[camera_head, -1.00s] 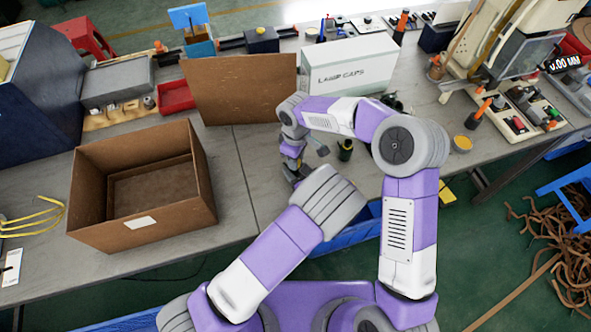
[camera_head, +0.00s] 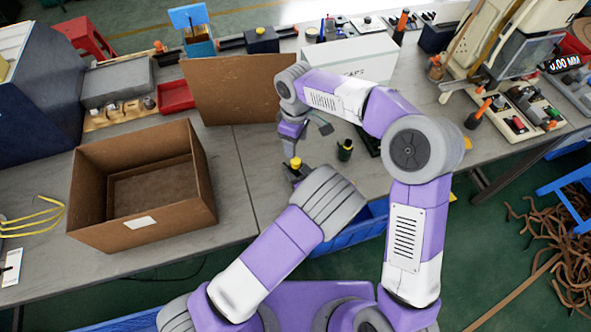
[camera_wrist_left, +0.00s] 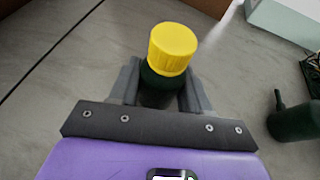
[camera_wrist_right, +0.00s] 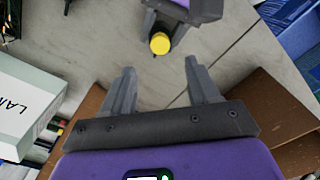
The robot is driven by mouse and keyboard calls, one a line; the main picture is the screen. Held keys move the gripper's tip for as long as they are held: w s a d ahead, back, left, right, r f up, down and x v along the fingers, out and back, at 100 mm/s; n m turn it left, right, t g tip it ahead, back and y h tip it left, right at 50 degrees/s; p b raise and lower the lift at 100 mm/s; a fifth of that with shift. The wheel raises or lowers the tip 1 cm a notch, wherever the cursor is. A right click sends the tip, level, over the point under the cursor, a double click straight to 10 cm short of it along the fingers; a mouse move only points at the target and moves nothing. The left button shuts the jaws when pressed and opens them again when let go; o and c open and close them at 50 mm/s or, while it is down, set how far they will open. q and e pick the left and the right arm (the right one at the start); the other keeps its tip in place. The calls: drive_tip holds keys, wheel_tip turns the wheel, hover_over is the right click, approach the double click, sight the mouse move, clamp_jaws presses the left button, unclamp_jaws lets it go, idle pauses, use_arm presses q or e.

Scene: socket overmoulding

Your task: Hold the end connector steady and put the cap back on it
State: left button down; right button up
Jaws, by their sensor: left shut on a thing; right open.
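The end connector (camera_wrist_left: 158,88) is a dark green body gripped upright between the fingers of my left gripper (camera_wrist_left: 160,95). The yellow cap (camera_wrist_left: 173,48) sits on its top, slightly tilted in the left wrist view; I cannot tell how firmly it is seated. The cap also shows in the head view (camera_head: 295,163) and the right wrist view (camera_wrist_right: 160,43). My right gripper (camera_wrist_right: 157,85) is open and empty, with its fingers pointing towards the cap and apart from it. In the head view, my right gripper (camera_head: 293,130) is above and behind the connector.
Another dark connector (camera_head: 345,150) stands on the bench to the right. An open cardboard box (camera_head: 150,222) is at the left. A brown cardboard panel (camera_head: 240,88) and a white lamp caps box (camera_wrist_right: 25,110) stand behind my grippers. A blue bin (camera_head: 350,235) is below the bench edge.

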drive_tip(key=shift+r, duration=1.7)
use_arm(q)
drive_tip(key=shift+c, duration=2.2)
unclamp_jaws()
drive_tip(key=p+v, duration=0.1)
drive_tip(key=v, duration=0.6)
drive_tip(key=shift+s+d+r, duration=0.1)
drive_tip(key=shift+s+r, duration=0.05)
drive_tip(key=shift+s, duration=0.1)
use_arm(e)
drive_tip(key=shift+r, duration=0.55)
